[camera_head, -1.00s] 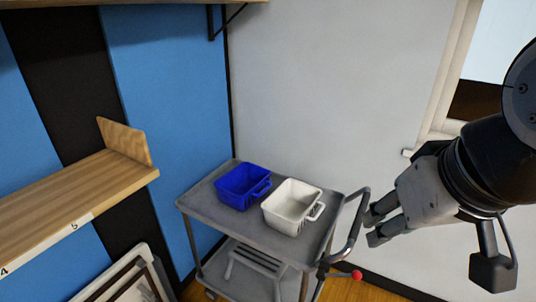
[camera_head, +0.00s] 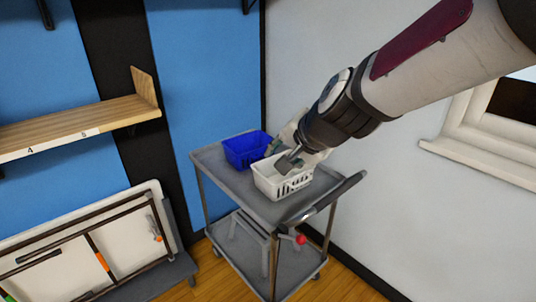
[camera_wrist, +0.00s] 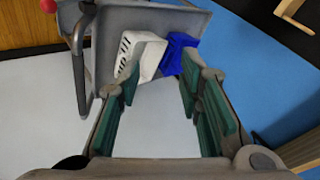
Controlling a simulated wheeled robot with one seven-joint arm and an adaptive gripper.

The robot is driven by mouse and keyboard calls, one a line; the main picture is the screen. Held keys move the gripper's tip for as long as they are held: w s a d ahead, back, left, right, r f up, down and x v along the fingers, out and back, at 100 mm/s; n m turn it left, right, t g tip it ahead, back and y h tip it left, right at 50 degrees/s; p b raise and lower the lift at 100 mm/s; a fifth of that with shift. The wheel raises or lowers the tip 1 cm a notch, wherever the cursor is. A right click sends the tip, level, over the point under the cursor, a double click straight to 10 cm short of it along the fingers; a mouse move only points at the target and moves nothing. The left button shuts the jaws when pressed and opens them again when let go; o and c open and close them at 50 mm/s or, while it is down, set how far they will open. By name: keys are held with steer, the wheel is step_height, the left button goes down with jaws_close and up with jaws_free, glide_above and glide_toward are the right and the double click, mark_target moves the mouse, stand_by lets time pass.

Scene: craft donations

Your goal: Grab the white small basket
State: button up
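The white small basket (camera_head: 283,184) stands upright on the top shelf of a grey cart, right of a blue basket (camera_head: 245,148). My gripper (camera_head: 283,148) overlaps its back rim in the head view and hides part of it. In the wrist view my gripper (camera_wrist: 162,80) is open, its green-padded fingers wide apart with nothing between them. There the white basket (camera_wrist: 146,60) lies beyond the fingertips, with the blue basket (camera_wrist: 178,50) beside it. I cannot tell whether a finger touches the white basket.
The grey cart (camera_head: 218,182) has a handle (camera_head: 335,195) at its right end and a red knob (camera_head: 301,239) below. A wooden shelf (camera_head: 80,125) hangs at left above a leaning framed board (camera_head: 100,250). A white wall stands behind, with a window frame (camera_head: 480,160) at right.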

steer(key=w+a+f+m+h+b, duration=0.2)
steer(key=w+f+m+b, duration=0.1)
steer(key=w+f, duration=0.55)
steer(key=m+t+h+b, duration=0.4)
steer(key=m+h+b, duration=0.5)
steer(key=h, duration=0.2)
glide_toward(300, 184)
steer(key=x, duration=0.3)
steer(key=shift+a+f+b, duration=0.1)
steer(key=shift+f+b, duration=0.2)
steer(key=shift+r+b+x, duration=0.15)
steer(key=shift+x, duration=1.4)
steer(key=shift+r+b+x, duration=0.15)
steer(key=shift+x, duration=1.45)
steer(key=shift+s, duration=0.1)
jaws_close()
